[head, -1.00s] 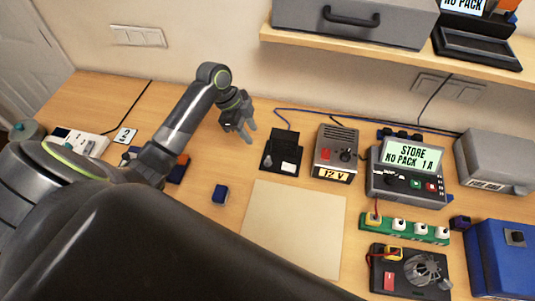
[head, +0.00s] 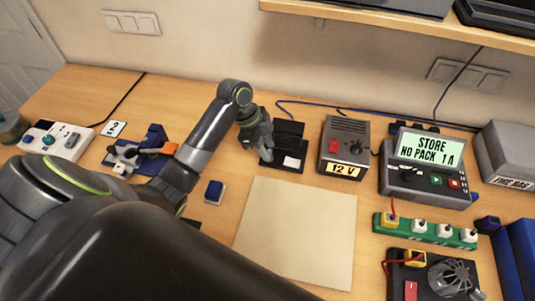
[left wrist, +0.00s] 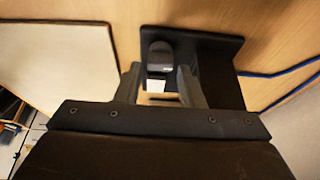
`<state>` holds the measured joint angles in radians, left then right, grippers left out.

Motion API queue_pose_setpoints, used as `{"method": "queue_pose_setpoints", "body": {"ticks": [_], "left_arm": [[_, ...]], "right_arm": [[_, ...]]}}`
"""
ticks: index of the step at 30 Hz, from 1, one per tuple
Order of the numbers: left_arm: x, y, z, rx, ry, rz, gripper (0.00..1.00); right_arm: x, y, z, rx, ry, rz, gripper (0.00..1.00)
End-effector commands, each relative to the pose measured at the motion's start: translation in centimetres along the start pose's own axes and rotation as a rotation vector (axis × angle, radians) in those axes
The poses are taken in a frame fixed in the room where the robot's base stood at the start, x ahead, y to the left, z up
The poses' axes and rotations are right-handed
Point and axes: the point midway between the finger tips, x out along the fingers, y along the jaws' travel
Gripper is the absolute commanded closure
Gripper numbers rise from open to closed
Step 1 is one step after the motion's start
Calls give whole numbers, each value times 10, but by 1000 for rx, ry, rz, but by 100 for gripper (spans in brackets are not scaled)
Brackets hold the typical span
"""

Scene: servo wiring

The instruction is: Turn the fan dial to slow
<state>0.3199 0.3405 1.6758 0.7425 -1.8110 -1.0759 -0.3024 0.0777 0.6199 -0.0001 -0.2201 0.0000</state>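Contact cannot be told. My right gripper is out of view.
A 12 V supply (head: 343,147) and a charger reading "STORE NO PACK 1 A" (head: 425,165) stand right of the black device. A green strip (head: 428,230) lies behind the fan board. The pale mat (head: 298,230) is bare.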

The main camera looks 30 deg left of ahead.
Motion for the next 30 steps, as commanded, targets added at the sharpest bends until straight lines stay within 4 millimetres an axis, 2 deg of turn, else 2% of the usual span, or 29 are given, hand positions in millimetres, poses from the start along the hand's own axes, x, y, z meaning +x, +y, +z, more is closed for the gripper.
{"method": "queue_pose_setpoints", "body": {"ticks": [1,4,16,24,30], "left_arm": [[7,0,1,1,1,0,65],[11,0,0,0,0,0,65],[12,0,0,0,-1,0,65],[12,0,0,-1,0,0,97],[11,0,0,-16,0,-5,97]], "right_arm": [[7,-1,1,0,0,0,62],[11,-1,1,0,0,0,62],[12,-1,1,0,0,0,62],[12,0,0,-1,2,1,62],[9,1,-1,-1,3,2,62]]}}
